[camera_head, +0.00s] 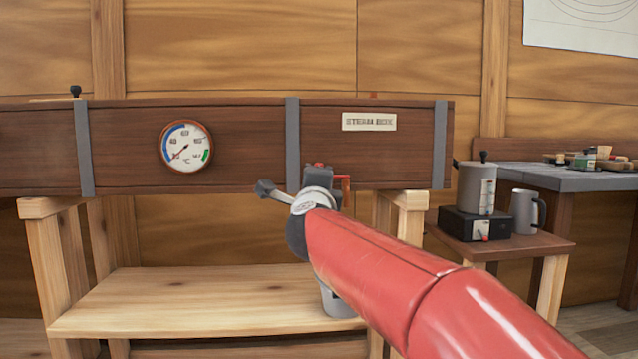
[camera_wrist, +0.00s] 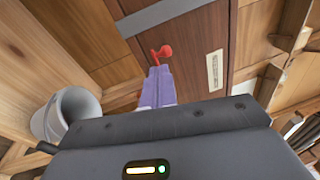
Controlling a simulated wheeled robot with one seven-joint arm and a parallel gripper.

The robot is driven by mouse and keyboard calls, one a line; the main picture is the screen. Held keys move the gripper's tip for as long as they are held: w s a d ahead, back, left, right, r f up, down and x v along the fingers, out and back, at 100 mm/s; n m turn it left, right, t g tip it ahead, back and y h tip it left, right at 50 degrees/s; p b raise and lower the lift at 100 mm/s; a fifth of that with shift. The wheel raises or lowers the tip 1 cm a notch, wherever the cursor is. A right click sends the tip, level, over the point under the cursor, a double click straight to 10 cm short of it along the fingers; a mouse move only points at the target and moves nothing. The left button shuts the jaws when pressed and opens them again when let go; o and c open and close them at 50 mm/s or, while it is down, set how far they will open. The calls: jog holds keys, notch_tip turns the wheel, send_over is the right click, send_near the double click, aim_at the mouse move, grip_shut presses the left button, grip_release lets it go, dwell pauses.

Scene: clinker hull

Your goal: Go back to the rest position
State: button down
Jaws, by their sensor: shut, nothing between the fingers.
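My gripper (camera_wrist: 159,74) shows in the wrist view as two lavender fingers pressed together, with nothing between them. Just beyond the fingertips is a small red handle (camera_wrist: 163,52) at the dark wooden steam box. I cannot tell if the fingers touch it. In the head view, my red arm reaches in from the lower right to the front of the steam box (camera_head: 240,130). The wrist hides the fingertips there. A red lever (camera_head: 346,183) shows just right of the wrist.
A grey bucket (camera_head: 335,303) stands below my wrist, partly hidden by my arm; it also shows in the wrist view (camera_wrist: 48,125). Wooden trestles and a low shelf (camera_head: 180,300) lie beneath the box. At right, a small table holds a grey pot (camera_head: 474,187) and a mug (camera_head: 523,212).

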jog(key=s+a+n+y+p, duration=0.25)
jog(key=s+n, duration=0.25)
jog(key=s, duration=0.4)
jog(key=s+d+f+n+g+h+p, duration=0.1)
jog(key=s+d+f+n+g+p, duration=0.1)
jog(key=s+d+f+n+g, duration=0.5)
jog(key=s+d+f+n+g+h+p, duration=0.2)
jog(key=s+d+f+n+g, duration=0.5)
jog(key=s+d+f, duration=0.6)
jog(key=s+f, duration=0.6)
jog(key=s, duration=0.1)
jog(key=shift+f, duration=0.25)
